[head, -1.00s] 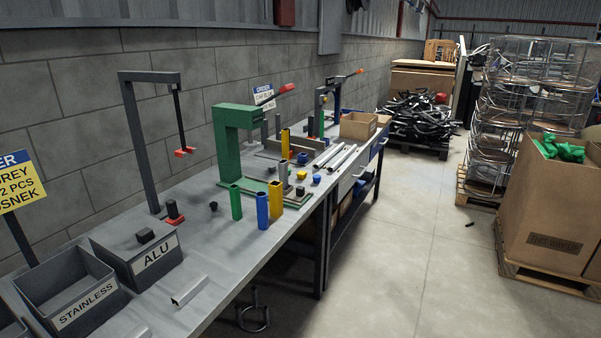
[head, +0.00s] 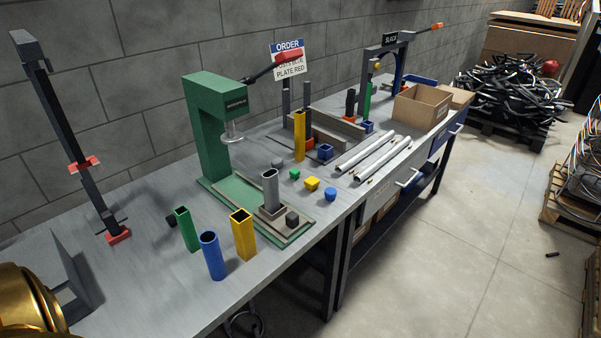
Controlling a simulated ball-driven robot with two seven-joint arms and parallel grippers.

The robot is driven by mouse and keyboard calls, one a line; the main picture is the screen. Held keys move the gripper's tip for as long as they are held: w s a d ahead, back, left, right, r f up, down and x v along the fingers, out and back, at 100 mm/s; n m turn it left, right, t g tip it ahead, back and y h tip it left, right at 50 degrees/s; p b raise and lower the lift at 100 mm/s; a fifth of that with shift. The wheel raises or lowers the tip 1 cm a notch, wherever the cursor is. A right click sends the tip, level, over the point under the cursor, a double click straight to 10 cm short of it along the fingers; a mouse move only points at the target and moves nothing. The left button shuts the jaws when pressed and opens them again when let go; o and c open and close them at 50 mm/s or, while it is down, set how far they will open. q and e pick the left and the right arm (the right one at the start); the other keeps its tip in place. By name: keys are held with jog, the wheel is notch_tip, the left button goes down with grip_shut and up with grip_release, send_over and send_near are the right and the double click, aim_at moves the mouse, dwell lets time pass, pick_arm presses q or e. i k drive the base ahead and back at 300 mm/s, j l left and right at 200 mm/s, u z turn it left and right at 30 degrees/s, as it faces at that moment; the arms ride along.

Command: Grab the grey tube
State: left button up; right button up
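A short grey tube (head: 270,190) stands upright on a small base plate (head: 273,214) on the green press's bed, in front of the green press (head: 206,125). Its open top faces up. Around it stand a green tube (head: 187,229), a blue tube (head: 212,256), a yellow tube (head: 243,235) and a taller yellow tube (head: 299,136) further back. Long silvery tubes (head: 374,158) lie flat on the bench to the right. Neither of my grippers shows in the head view; a gold rounded part sits at the lower left corner.
Small coloured caps, such as a yellow one (head: 312,184) and a blue one (head: 330,194), lie near the tube. A dark frame (head: 70,140) with red parts stands at left. A cardboard box (head: 422,106) stands further back. The floor (head: 440,250) on the right is mostly clear.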

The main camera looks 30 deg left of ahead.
aim_at(272, 193)
jog(key=i+l+u, duration=0.1)
jog(key=i+u, duration=0.25)
jog(key=i+l+u, duration=0.25)
jog(key=i+u, duration=0.15)
jog(key=i, duration=0.15)
jog(key=i+l+u, duration=0.15)
jog(key=u, duration=0.35)
jog(key=i+l+u, duration=0.25)
jog(key=u, duration=0.25)
jog(key=i+l+u, duration=0.15)
jog(key=l+u, duration=0.15)
jog(key=u, duration=0.15)
jog(key=l+u, duration=0.35)
jog(key=u, duration=0.15)
jog(key=i, duration=0.05)
